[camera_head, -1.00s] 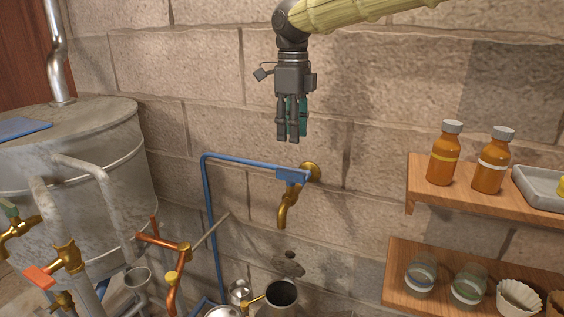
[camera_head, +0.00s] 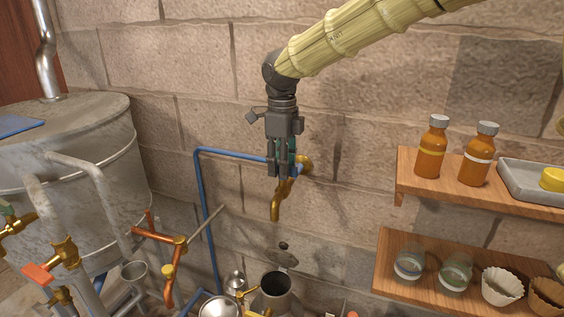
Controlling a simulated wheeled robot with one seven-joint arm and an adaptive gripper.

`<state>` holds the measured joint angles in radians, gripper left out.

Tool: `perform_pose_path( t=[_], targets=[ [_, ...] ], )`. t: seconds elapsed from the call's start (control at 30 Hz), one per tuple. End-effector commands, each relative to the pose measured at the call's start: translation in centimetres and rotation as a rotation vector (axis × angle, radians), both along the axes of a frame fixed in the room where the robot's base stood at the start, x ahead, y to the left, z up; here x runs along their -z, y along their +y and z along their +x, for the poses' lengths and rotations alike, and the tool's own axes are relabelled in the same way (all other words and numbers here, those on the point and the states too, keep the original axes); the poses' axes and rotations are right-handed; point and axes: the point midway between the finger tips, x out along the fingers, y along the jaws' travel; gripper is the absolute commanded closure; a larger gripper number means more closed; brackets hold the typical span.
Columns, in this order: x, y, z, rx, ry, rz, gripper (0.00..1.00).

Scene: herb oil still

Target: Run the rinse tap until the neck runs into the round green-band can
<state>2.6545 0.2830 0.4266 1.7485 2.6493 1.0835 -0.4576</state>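No running water shows.
A blue pipe (camera_head: 206,215) runs along the wall and down. A grey metal still (camera_head: 85,160) and copper-coloured piping (camera_head: 165,240) stand at left. At right, the upper shelf (camera_head: 420,190) holds amber bottles (camera_head: 431,148), and the lower shelf (camera_head: 400,300) holds jars and fluted cups.

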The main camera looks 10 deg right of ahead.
Motion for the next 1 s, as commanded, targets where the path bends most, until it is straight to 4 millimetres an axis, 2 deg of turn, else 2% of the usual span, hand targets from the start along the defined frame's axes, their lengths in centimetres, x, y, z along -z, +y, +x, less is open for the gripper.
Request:
perform_pose_path(
  t=[0.23, 0.4, 0.43, 0.77, 1.0],
  targets=[
    [0.01, -0.07, -0.01, 0.001, -0.001, -0.001, 0.66],
    [0.0, -0.07, -0.01, 0.001, -0.001, -0.001, 0.97],
    [0.0, -0.07, 0.0, 0.001, -0.001, 0.0, 1.0],
    [-0.17, -0.1, 0.01, -0.014, -0.001, 0.0, 1.0],
    [-0.47, -0.14, 0.06, -0.106, -0.001, 0.004, 1.0]
  ],
)
